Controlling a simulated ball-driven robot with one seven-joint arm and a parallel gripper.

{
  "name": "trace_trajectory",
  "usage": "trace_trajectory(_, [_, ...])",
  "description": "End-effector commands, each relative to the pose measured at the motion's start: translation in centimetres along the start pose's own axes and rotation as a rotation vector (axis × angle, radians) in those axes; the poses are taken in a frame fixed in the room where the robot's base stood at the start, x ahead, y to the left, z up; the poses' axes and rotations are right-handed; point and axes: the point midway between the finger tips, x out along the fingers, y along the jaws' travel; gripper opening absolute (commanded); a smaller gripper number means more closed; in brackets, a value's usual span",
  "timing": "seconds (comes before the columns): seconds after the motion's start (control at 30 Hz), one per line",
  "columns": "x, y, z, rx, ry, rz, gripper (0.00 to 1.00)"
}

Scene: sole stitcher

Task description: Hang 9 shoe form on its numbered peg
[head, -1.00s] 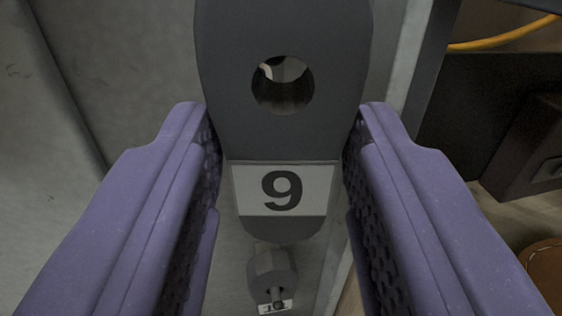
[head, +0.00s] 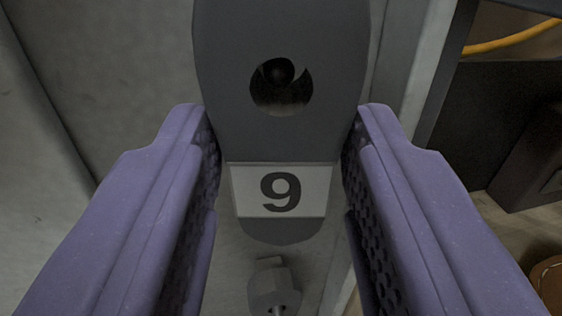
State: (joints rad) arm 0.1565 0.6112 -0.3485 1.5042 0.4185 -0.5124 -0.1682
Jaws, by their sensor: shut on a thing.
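The 9 shoe form (head: 220,110) is a dark grey piece with a round hole through its upper part and a white label with a black 9 near its lower end. My gripper (head: 281,128) has purple fingers with textured inner pads, shut on the form from its left and right sides. Through the hole, in its upper part, a dark round end (head: 279,70) shows, which looks like a peg tip. I cannot tell whether it is in the hole or behind it. The form hides most of what lies behind it.
A grey piece (head: 273,282) on a small rod shows below the form, cut off by the lower edge. A pale grey panel (head: 100,80) fills the left. At right are a dark box-like structure (head: 490,100), a yellow cable (head: 515,38) and a brown object (head: 548,278).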

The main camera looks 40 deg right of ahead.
Motion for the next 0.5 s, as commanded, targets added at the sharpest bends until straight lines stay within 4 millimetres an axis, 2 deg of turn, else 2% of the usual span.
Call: trace_trajectory(0.5, [0.99, -0.21, -0.14, 0.0, 0.002, 0.0, 0.0])
